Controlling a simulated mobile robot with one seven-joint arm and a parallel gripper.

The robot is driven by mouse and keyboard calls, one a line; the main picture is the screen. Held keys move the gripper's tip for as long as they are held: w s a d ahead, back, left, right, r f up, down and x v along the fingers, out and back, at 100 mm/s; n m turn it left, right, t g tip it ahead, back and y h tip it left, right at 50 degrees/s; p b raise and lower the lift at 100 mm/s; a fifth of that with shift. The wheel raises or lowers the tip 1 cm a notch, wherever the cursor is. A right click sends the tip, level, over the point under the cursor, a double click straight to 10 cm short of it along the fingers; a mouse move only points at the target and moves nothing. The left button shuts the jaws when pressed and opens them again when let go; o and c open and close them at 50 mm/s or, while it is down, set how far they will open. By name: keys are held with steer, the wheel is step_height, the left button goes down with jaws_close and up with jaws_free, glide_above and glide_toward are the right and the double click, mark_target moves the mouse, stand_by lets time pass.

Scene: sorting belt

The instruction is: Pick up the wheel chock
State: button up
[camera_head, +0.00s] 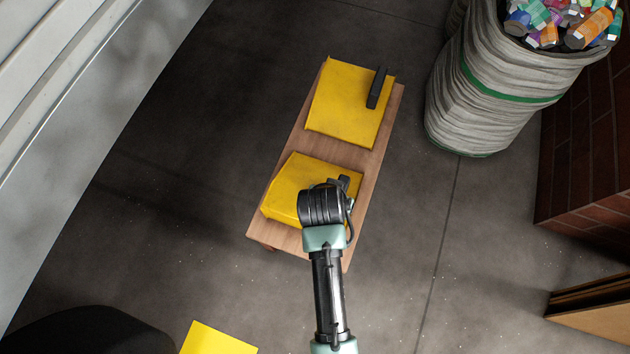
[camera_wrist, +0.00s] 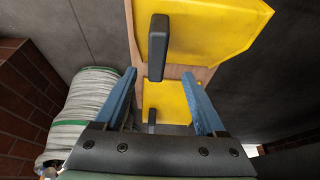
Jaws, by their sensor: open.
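Two yellow blocks with black bar handles, which look like wheel chocks, rest on a wooden bench. The nearer wheel chock (camera_head: 285,190) is partly hidden under my arm. It fills the top of the wrist view (camera_wrist: 215,30), where its black handle (camera_wrist: 158,45) shows. The farther wheel chock (camera_head: 340,105) lies at the bench's far end, with its handle (camera_head: 377,88) at its right. It also shows lower in the wrist view (camera_wrist: 172,98). My gripper (camera_wrist: 159,74) is open and empty above the bench, with the nearer handle's end lined up between its blue fingertips. The head view hides the fingers.
The wooden bench (camera_head: 384,130) stands on a dark floor. A large pale sack (camera_head: 490,95) of colourful items is at the right, near a brick wall (camera_head: 590,150). A yellow piece (camera_head: 215,340) shows at the bottom edge. Floor left of the bench is clear.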

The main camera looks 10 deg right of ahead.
steer(key=b+x, duration=0.1)
steer(key=x, duration=0.3)
steer(key=shift+w+d+f+b, duration=0.1)
steer(key=shift+w+f+b, duration=0.05)
steer(key=shift+f+b, duration=0.15)
steer(key=shift+d+b+x, duration=0.2)
steer(key=shift+b+x, duration=1.25)
steer(key=shift+x, duration=1.1)
steer(key=shift+f, duration=0.2)
jaws_close()
steer(key=shift+r, duration=0.1)
